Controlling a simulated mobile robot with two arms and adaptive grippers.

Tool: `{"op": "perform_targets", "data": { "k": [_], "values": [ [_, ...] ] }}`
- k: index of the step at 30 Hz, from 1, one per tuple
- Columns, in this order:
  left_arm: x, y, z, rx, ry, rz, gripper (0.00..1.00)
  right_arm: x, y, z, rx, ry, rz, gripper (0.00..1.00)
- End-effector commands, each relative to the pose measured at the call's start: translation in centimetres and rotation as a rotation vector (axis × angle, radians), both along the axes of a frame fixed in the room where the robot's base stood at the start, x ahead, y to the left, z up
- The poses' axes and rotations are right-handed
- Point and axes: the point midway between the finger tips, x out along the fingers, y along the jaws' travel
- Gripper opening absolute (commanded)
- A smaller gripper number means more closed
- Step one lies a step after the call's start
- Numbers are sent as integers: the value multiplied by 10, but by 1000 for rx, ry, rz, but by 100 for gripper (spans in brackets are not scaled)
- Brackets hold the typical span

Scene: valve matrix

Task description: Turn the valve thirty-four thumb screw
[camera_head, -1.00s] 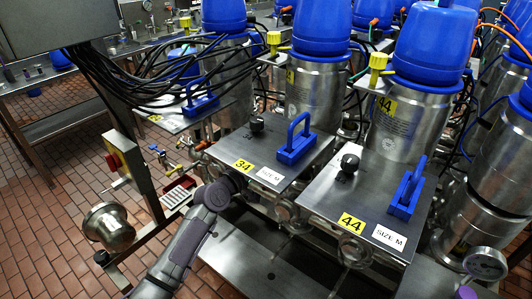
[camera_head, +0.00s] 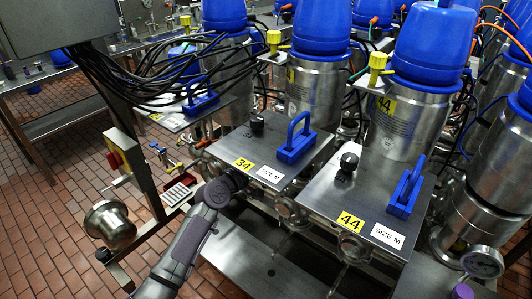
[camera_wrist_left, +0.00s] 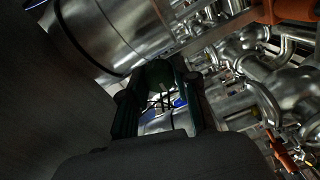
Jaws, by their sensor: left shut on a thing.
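The valve 34 plate (camera_head: 283,160) is a flat metal top with a yellow "34" label (camera_head: 243,164) and a blue handle (camera_head: 296,138). A black knob (camera_head: 257,124) stands on its rear left part. My left arm reaches up from the bottom to the plate's front left edge, where the fingers are hidden. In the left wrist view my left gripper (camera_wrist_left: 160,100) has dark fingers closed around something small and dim. It lies where the valve 34 thumb screw would be, but its shape cannot be made out. My right gripper is not in view.
The valve 44 plate (camera_head: 370,195) lies to the right with its own black knob (camera_head: 349,162) and blue handle (camera_head: 407,188). Steel pipes (camera_wrist_left: 265,55) are close to the gripper. A metal stand with a round cup (camera_head: 110,225) is left of my arm.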

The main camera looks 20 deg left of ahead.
Motion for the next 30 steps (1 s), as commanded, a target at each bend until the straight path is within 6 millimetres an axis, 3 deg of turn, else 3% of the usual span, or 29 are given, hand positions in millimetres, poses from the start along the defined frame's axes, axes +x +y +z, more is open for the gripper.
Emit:
{"op": "perform_targets", "data": {
  "k": [1, 2, 6, 18, 30],
  "values": [
    [0, 0, -1, 1, 1, 0, 0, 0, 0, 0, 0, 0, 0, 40],
    [0, 0, -1, 1, 1, 0, 32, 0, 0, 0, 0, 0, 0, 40],
    [0, 0, -1, 1, 1, 0, 55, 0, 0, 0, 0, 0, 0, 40],
    [-7, 3, -1, 3, 1, 1, 55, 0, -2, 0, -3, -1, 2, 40],
    [-80, 29, -2, 4, 3, 0, 55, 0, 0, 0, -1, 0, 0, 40]
  ]
}}
